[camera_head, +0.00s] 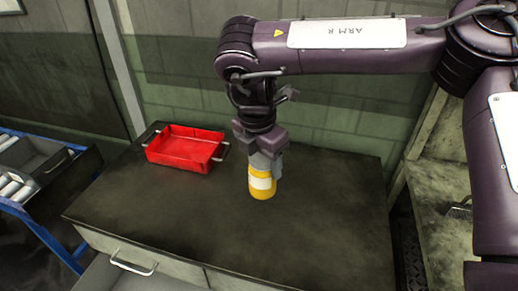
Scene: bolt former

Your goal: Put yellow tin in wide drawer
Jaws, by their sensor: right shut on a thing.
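The yellow tin (262,187), with a pale band around it, is near the middle of the dark cabinet top (300,240). My right gripper (266,160) is above it, pointing down and shut on its upper part. The tin is nearly upright; I cannot tell whether its base touches the top. A wide drawer (135,272) with a metal handle (133,262) shows at the lower left of the cabinet front. It looks pulled out, but it is cut off by the bottom edge. My left gripper is not in view.
A red tray (187,150) with metal side handles stands at the back left of the cabinet top. A blue-framed cart (40,215) holding pale cylinders stands at the far left. A wall closes off the back. The cabinet top's front right is clear.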

